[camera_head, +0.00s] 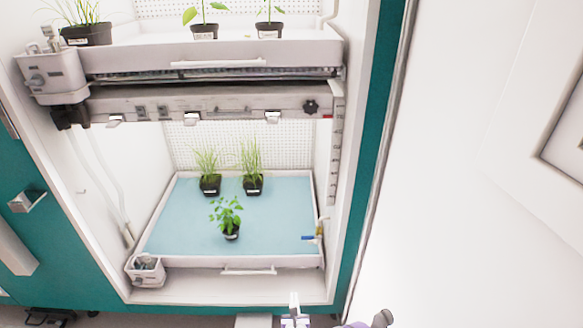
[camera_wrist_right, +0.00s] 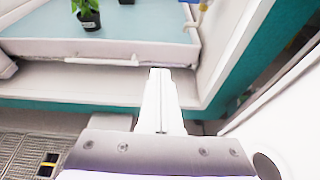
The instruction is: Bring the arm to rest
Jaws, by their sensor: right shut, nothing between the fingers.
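My right gripper (camera_head: 294,302) shows at the bottom of the head view, in front of the growth chamber's lower front edge. It is shut with nothing between its fingers. In the right wrist view the closed fingers (camera_wrist_right: 159,75) point toward the chamber's front ledge (camera_wrist_right: 70,82), below the lower tray. I cannot tell how far the fingertips are from the ledge. My left gripper is not in view.
The lower tray (camera_head: 170,222) has a blue mat with two grassy pots and a leafy plant (camera_head: 231,218). An upper shelf (camera_head: 210,55) holds more potted plants. A teal frame (camera_head: 375,110) edges the chamber. A white wall or panel (camera_head: 460,200) fills the right side.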

